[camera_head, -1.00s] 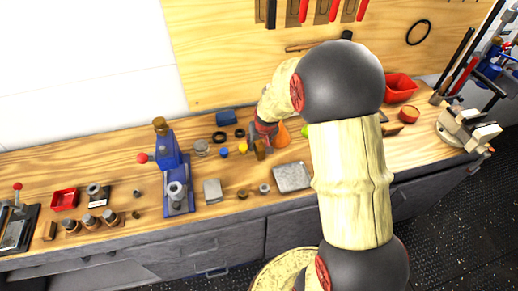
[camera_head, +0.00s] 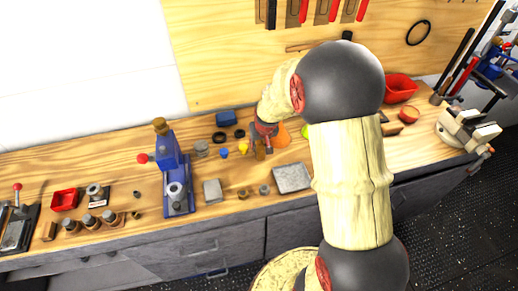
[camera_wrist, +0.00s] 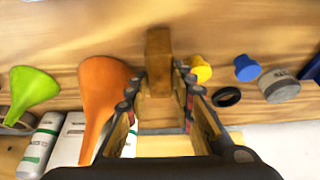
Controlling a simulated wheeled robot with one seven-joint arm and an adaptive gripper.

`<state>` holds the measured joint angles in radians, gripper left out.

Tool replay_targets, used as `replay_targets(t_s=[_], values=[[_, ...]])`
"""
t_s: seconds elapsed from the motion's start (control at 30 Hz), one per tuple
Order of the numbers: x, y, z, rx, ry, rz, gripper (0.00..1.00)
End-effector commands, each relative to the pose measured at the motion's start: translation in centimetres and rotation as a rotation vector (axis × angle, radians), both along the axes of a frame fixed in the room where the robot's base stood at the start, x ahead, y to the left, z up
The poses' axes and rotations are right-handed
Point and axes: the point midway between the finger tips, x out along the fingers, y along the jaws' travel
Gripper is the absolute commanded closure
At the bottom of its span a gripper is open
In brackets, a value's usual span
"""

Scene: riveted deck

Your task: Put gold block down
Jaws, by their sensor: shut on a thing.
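The gold block (camera_wrist: 158,62) is a brownish-gold upright piece between the fingers of my gripper (camera_wrist: 157,84) in the wrist view. My gripper is shut on it. In the head view my gripper (camera_head: 262,145) is low over the wooden bench, and the block (camera_head: 259,152) shows small at its fingertips. I cannot tell whether its base touches the bench top.
An orange funnel (camera_wrist: 104,92) lies close beside my gripper. A yellow piece (camera_wrist: 200,69), a blue piece (camera_wrist: 246,68) and a black ring (camera_wrist: 227,97) are on the other side. A grey metal plate (camera_head: 292,177) lies nearer the bench's front edge.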

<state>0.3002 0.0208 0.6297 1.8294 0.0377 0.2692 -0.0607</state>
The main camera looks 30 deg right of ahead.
Motion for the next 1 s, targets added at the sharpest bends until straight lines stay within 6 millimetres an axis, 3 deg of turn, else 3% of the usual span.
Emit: replay_targets(t_s=[0.37, 0.63, 0.93, 1.0], values=[[0.1, 0.0, 0.5, -0.001, -0.003, 0.000, 1.00], [0.1, -0.1, 3.8, -0.002, -0.006, 0.000, 1.00], [-5.1, -1.5, 10.0, -0.003, -0.006, -0.003, 1.00], [-7.0, -2.0, 10.4, -0.001, -0.004, -0.006, 1.00]])
